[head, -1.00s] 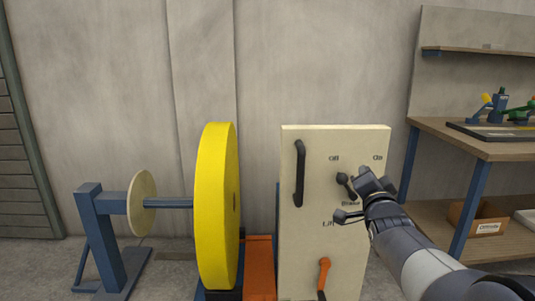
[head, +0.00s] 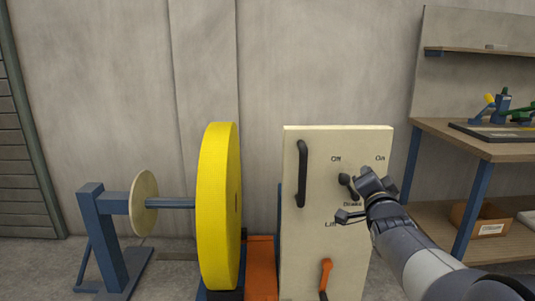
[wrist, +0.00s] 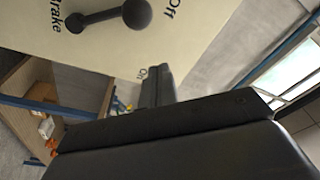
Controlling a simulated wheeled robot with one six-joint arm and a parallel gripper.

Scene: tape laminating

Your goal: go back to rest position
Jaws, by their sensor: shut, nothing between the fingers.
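My gripper (head: 362,190) is shut and empty in front of the upright cream control panel (head: 310,240). In the head view it is close to the dark brake knob (head: 348,184), below the "Off" and "On" labels; I cannot tell from there whether they touch. In the wrist view the knob (wrist: 135,14) is at the top, apart from the dark fingers (wrist: 155,90). The knob's lever lies between the "Brake" and "Off" labels in that view. My arm reaches in from the lower right.
The panel carries a black handle (head: 301,173) and an orange lever (head: 325,274). A large yellow tape roll (head: 218,205) on a blue stand (head: 105,235) is to the left. A wooden workbench (head: 470,138) with a cardboard box (head: 482,219) is to the right.

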